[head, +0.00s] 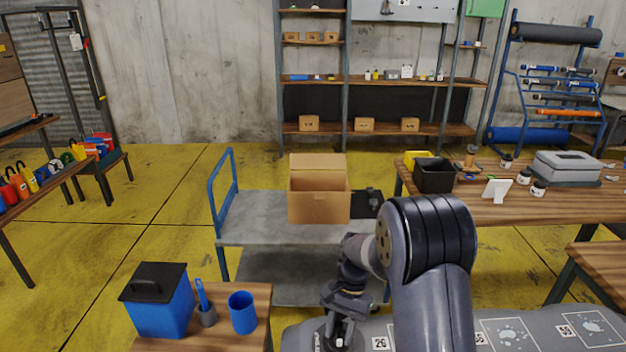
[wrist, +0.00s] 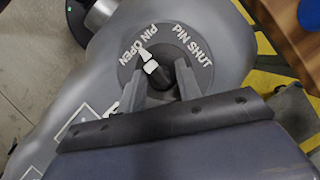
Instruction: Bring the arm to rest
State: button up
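My gripper (wrist: 162,76) is low over a grey inflatable boat tube (wrist: 225,25). Its two fingers stand apart on either side of a black valve pin (wrist: 157,77) with white marks. I see no clear contact with the pin, and the fingers hide part of it. A dark round plate (wrist: 192,66) around the pin reads "PIN OPEN" and "PIN SHUT"; the white mark points towards the "PIN OPEN" side. In the head view my gripper (head: 337,334) is at the bottom middle, below my bent arm, above the grey boat (head: 300,338).
A grey cart (head: 255,228) with an open cardboard box (head: 318,203) stands behind my arm. A small table (head: 240,338) at lower left holds a blue bin (head: 160,308) and blue cup (head: 243,313). A wooden workbench (head: 520,210) is at right.

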jog(key=m, duration=0.2)
jog(key=m+t+y, duration=0.1)
jog(key=m, duration=0.1)
jog(key=shift+m+y, duration=0.3)
